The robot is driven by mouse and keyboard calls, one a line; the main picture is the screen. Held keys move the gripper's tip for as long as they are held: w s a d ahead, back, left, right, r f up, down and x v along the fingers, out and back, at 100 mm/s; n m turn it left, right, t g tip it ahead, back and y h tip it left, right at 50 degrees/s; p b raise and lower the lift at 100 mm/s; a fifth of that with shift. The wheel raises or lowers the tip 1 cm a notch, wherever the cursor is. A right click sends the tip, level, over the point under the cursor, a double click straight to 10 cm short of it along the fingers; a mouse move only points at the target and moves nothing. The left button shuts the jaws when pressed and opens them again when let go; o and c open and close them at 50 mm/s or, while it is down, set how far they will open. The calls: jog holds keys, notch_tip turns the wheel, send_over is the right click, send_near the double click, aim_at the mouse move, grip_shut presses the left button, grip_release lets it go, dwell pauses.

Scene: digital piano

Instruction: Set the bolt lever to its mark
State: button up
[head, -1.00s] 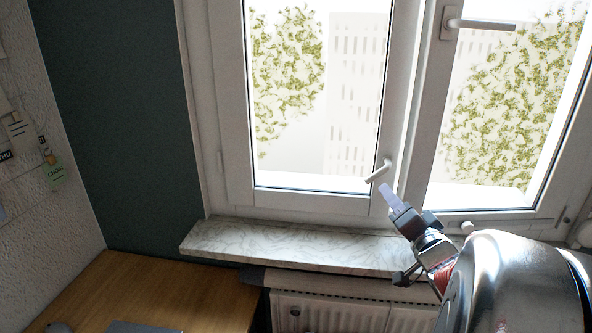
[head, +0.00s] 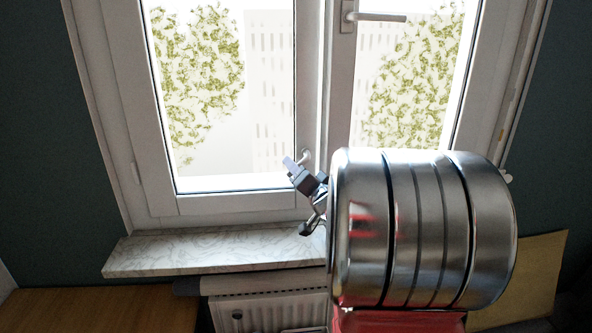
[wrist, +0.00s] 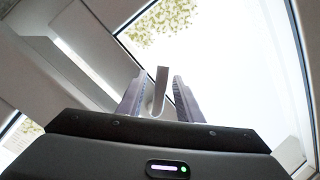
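The bolt lever is a small pale handle (head: 307,157) low on the middle frame of the window in the head view. In the wrist view the lever (wrist: 161,88) stands between my two fingers as a grey bar with a rounded lower end. My gripper (wrist: 155,84) is open around it, with a narrow gap at the right finger; contact at the left finger is unclear. In the head view my gripper (head: 290,164) is just left of the lever, partly hidden by my arm. I cannot make out the mark.
A larger white window handle (head: 380,17) is higher up on the right sash. A marble sill (head: 200,250) runs below the window, above a white radiator (head: 265,310). A wooden desktop (head: 90,312) is at lower left. My metal arm hides the right part of the sill.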

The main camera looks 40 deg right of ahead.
jog(key=shift+c, duration=0.4)
grip_shut()
